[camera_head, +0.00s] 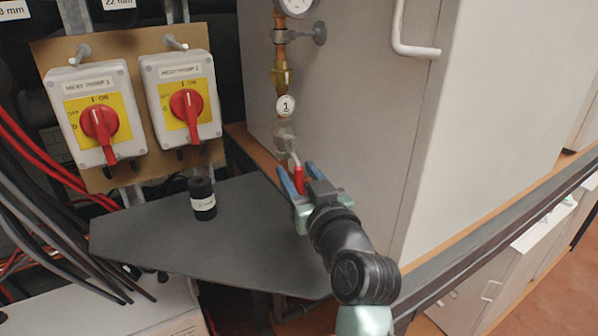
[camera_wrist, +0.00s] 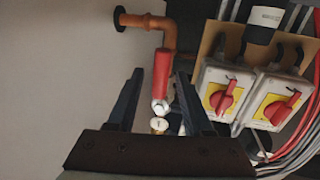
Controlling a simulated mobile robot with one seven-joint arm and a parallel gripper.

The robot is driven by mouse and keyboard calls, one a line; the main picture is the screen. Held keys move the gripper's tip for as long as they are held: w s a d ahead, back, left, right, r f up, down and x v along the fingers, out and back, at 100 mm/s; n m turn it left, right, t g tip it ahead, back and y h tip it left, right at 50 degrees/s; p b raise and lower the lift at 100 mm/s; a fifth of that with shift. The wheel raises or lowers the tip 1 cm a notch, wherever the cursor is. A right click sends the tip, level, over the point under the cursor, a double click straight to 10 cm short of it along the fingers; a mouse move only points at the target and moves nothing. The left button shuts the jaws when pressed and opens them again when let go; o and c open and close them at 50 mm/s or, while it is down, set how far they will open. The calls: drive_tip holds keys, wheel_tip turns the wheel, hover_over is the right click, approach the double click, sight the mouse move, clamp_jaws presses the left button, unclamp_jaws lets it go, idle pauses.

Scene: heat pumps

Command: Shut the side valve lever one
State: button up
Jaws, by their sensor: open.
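The side valve lever one has a red handle (camera_head: 298,181) on a metal valve body (camera_head: 285,137), below a round tag marked 1 (camera_head: 285,105) on the copper pipe. The handle slants down and right from the valve. My gripper (camera_head: 299,172) is open, its two blue fingers on either side of the red handle. In the wrist view the red handle (camera_wrist: 162,75) appears between the dark fingertips of my gripper (camera_wrist: 160,75), with gaps on both sides. I cannot tell whether the fingers touch it.
A pale cabinet wall (camera_head: 370,110) stands right behind the pipe, with a white handle (camera_head: 403,40). Two boxes with red rotary switches (camera_head: 100,122) (camera_head: 186,105) are at left. A black cylinder (camera_head: 202,197) stands on the dark shelf (camera_head: 240,240). Cables hang at far left.

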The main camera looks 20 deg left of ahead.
clamp_jaws()
idle(1.4)
